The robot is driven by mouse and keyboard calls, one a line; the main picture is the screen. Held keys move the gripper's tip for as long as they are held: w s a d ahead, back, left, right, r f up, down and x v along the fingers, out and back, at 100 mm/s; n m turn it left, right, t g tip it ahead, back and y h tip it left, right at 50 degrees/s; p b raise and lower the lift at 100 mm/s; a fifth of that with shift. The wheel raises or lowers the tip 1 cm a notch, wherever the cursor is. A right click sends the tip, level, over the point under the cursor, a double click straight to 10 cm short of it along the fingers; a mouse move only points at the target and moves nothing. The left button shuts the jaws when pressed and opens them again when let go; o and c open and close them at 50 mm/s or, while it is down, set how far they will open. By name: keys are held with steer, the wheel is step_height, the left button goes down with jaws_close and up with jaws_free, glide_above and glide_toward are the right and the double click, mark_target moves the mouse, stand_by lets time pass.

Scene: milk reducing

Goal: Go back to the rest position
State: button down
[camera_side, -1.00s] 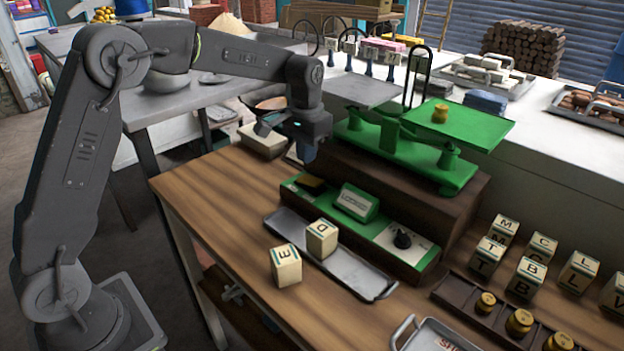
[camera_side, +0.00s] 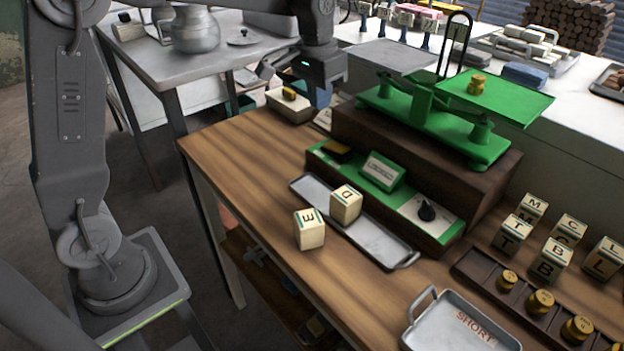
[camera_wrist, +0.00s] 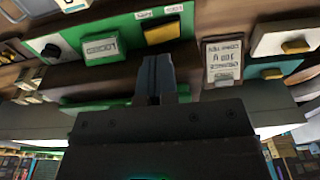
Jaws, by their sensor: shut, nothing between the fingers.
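My gripper (camera_side: 318,92) hangs from my wrist above the far left part of the wooden table, left of the green balance scale (camera_side: 425,105). It is apart from the table and holds nothing. In the wrist view, its fingers (camera_wrist: 157,66) are together, with a green panel and a small display behind them. In the side view the fingertips are small and hard to make out. Part of my upper arm is cut off by the top of the picture.
Letter cubes E (camera_side: 309,230) and D (camera_side: 346,204) stand at a long metal tray (camera_side: 370,239). A box (camera_side: 283,108) sits close below my gripper. Several letter cubes and brass weights stand at right, by a SHORT tray (camera_side: 445,335). The table's front left is clear.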

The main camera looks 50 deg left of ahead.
steer(key=s+d+t, duration=0.2)
steer(key=s+t, duration=0.2)
steer(key=s, duration=2)
steer(key=shift+d, duration=0.2)
